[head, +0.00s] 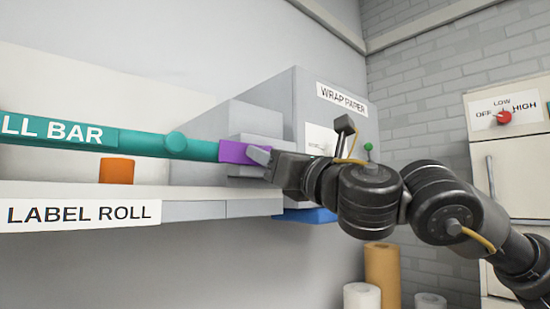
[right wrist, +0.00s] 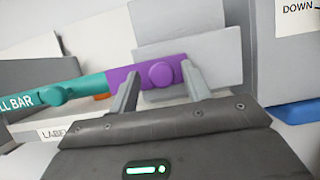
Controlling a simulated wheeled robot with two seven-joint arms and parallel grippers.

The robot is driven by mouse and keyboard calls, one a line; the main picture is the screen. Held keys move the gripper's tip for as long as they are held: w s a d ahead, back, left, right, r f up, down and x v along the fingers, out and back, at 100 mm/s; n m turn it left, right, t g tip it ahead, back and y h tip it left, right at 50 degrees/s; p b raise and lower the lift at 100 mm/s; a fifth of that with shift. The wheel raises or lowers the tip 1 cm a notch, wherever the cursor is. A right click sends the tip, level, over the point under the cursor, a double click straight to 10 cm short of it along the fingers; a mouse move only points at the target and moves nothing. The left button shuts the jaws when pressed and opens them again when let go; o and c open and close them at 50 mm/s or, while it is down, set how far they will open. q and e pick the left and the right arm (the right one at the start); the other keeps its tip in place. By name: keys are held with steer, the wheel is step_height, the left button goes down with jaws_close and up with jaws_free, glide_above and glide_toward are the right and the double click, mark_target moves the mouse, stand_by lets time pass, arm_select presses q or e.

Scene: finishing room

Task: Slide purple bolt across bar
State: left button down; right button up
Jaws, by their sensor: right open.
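The purple bolt (head: 233,151) is at the right end of the teal bar (head: 150,143), against a grey block. In the right wrist view the purple bolt (right wrist: 145,79) carries a round purple knob (right wrist: 160,74). My right gripper (head: 263,157) comes in from the right at the bolt. In the right wrist view its two fingers (right wrist: 160,90) are apart, one on each side of the knob in the picture. I cannot tell whether they touch the bolt. The head view hides the purple knob behind the gripper. My left gripper is not in view.
A teal knob (head: 175,142) sticks out of the bar. A shelf labelled LABEL ROLL (head: 190,211) runs below, with an orange block (head: 117,171) on it. A grey WRAP PAPER cabinet (head: 315,110) stands behind. Paper rolls (head: 382,272) stand low at the right.

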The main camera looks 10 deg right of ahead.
steer(key=b+v, duration=0.5)
steer(key=v, duration=0.5)
steer(key=shift+s+f, duration=0.15)
steer(key=shift+s, duration=0.2)
steer(key=shift+d, duration=0.2)
